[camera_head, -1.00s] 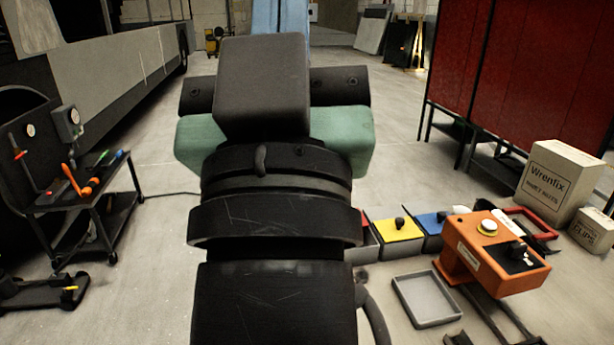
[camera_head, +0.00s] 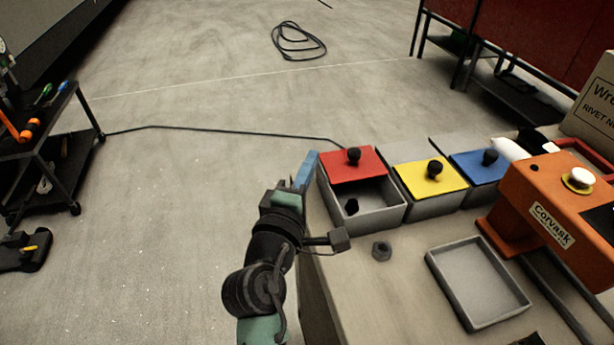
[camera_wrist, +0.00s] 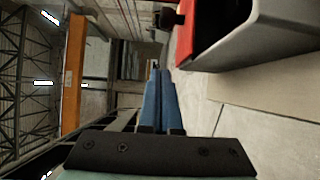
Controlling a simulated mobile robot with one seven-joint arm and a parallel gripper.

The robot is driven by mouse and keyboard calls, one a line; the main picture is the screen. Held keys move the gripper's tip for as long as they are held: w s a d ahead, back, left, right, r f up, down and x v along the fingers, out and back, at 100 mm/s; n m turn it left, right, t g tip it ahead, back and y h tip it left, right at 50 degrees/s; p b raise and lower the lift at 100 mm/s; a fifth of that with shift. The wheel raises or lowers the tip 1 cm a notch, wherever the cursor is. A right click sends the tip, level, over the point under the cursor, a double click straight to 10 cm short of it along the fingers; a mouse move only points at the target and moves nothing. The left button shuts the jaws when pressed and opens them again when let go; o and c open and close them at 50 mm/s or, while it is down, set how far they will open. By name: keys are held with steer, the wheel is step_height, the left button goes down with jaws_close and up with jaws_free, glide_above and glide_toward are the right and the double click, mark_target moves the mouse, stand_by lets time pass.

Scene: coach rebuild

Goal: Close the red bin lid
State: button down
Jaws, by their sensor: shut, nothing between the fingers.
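The red bin (camera_head: 382,219) is a grey open box at the left end of a row on the bench. Its red lid (camera_head: 340,174), with a black knob (camera_head: 353,156), covers only the back part. The front part is open, and a small dark item (camera_head: 351,206) lies inside. My gripper (camera_head: 309,165) has blue fingers and stands just left of the lid and bin; I cannot tell if it touches them. In the wrist view the fingers (camera_wrist: 156,75) are together and empty, with the red lid (camera_wrist: 185,38) and the grey bin wall (camera_wrist: 255,40) at upper right.
Bins with a yellow lid (camera_head: 431,180) and a blue lid (camera_head: 478,166) stand to the right, both covered. A dark nut (camera_head: 381,251), a grey tray (camera_head: 476,315) and an orange device (camera_head: 535,205) are on the bench (camera_head: 375,290). Open floor lies left of the bench.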

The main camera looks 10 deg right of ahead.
mark_target(336, 167)
steer(key=x, duration=0.5)
steer(key=shift+s+d+p, duration=0.65)
steer(key=shift+s+d, duration=0.65)
steer(key=shift+s, duration=0.25)
